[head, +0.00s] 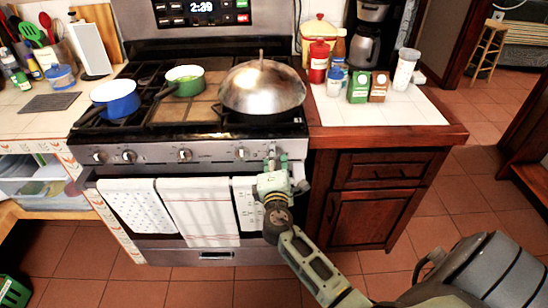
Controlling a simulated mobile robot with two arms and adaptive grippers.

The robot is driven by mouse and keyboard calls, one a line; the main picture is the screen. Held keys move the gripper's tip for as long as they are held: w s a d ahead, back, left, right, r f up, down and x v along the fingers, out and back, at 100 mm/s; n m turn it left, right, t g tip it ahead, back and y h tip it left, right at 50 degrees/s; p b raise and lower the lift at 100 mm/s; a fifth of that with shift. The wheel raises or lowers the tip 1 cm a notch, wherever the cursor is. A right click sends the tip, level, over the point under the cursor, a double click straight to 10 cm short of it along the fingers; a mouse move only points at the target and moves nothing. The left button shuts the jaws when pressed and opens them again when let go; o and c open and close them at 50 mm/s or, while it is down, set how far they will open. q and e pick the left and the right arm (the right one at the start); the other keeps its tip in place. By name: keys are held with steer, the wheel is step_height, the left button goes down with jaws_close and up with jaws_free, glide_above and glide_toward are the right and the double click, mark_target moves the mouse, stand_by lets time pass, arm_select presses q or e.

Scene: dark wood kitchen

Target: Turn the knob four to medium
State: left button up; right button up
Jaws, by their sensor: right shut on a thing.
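The stove's front panel (210,151) carries a row of knobs. Two knobs sit at the left end, one of them the second knob (129,156). A middle knob (184,155) and another knob (241,152) to its right are also in plain view. My right gripper (277,162) is at the panel's right end, just right of that last clear knob. It is shut on a knob there, which its fingers mostly hide. I cannot read any knob's setting. My left gripper is not in view.
On the stovetop stand a blue pot (115,98), a green pot (185,80) and a pan under a metal dome lid (262,87). Towels (198,210) hang from the oven handle below my right gripper. Bottles and a coffee maker (368,35) stand on the right counter.

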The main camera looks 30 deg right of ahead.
steer(key=shift+w+d+r, duration=0.1)
steer(key=shift+w+r, duration=0.05)
steer(key=shift+r, duration=0.35)
steer(key=o, duration=1)
steer(key=shift+f+n, duration=0.15)
steer(key=shift+n, duration=0.15)
steer(key=shift+f, duration=0.1)
steer(key=shift+s+a+f, duration=0.15)
steer(key=shift+s+a, duration=0.2)
steer(key=shift+s, duration=0.1)
steer(key=v, duration=1.1)
steer(key=shift+s+d, duration=0.1)
